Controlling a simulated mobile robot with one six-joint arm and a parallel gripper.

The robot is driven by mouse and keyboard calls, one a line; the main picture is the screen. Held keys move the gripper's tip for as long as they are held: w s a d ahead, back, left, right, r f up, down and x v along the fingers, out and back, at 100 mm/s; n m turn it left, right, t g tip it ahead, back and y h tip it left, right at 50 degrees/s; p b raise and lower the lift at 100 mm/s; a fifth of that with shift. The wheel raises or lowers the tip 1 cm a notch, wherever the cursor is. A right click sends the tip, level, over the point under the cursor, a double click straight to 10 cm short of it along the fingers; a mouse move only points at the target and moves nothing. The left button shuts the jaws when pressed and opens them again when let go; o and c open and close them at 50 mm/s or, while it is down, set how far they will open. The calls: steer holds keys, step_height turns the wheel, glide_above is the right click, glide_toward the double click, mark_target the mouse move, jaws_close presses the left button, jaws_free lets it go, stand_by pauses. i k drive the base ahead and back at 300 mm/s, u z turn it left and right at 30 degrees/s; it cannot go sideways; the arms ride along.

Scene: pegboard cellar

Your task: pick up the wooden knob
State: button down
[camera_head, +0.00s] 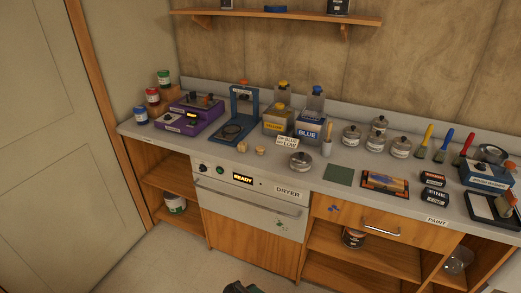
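Two small light-wood pieces sit on the counter (345,158) above the dryer front. The left one looks like a small rounded wooden knob (242,147). The right one is a similar small wooden piece (260,151), a little wider. They are too small to tell their exact shapes, and there is a gap between them. A dark part with some green, which seems to be the top of my gripper (242,287), shows at the bottom edge, low in front of the cabinet and well away from both pieces. Its fingers cannot be made out.
A metal lidded pot (301,162) stands right of the wooden pieces. A blue press-like stand (240,112) and a yellow container (277,122) stand behind them. A purple device (192,115) is to the left. The dryer handle (250,203) sticks out below. The floor in front is clear.

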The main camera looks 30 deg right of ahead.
mark_target(259, 149)
steer(key=u, duration=0.1)
steer(key=k, duration=0.5)
steer(key=u, duration=0.55)
steer(key=k, duration=0.85)
steer(key=u, duration=0.65)
steer(key=i, duration=1.4)
steer(key=z, duration=0.45)
steer(key=i, duration=0.45)
steer(key=z, duration=0.25)
